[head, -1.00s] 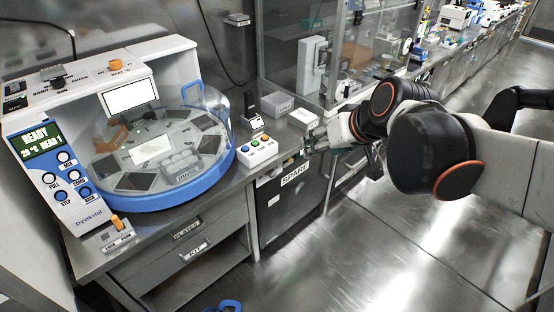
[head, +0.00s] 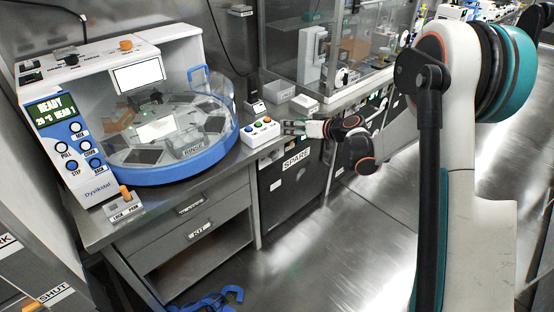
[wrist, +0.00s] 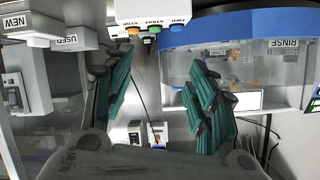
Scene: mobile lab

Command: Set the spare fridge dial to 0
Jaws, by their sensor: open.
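The spare fridge (head: 292,186) is a dark-fronted unit under the counter, with a white SPARE label (head: 297,159) near its top. I cannot make out its dial or the dial's setting in either view. My gripper (head: 293,128) is at the counter's edge, above the fridge front and just right of the button box. In the wrist view my gripper (wrist: 160,85) has its two green-padded fingers wide apart, with nothing held between them.
The button box (head: 260,131) with coloured buttons is close to my fingers; it also shows in the wrist view (wrist: 155,12). The round blue-rimmed machine (head: 165,172) stands left. Small boxes (head: 304,104) sit behind my gripper. Floor before the fridge is clear.

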